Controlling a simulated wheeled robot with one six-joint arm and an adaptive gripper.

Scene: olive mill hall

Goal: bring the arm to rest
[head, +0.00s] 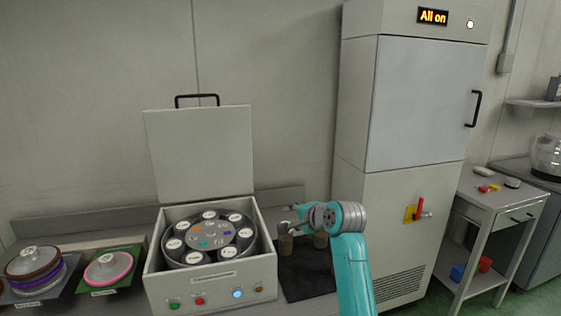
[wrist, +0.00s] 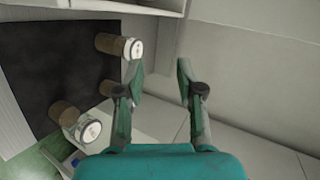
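My teal arm reaches up from the lower right of the head view. My gripper (head: 290,226) is at the right edge of the open box and above the dark mat. In the wrist view my gripper (wrist: 160,72) has its two fingers spread apart with nothing between them. Brown jars with pale lids stand on the dark mat (head: 308,278); one jar (head: 285,244) is just under the gripper and another jar (head: 320,241) is partly behind my arm. The wrist view shows jars on the mat (wrist: 62,62), one (wrist: 110,43) left of the fingers.
The grey box (head: 210,280) has its lid (head: 200,150) raised and a rotor (head: 210,236) with several white-capped jars inside. A tall cabinet (head: 415,110) reading "All on" stands right of my arm. Lidded stacks (head: 34,264) sit at left. A small side table (head: 490,198) is at right.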

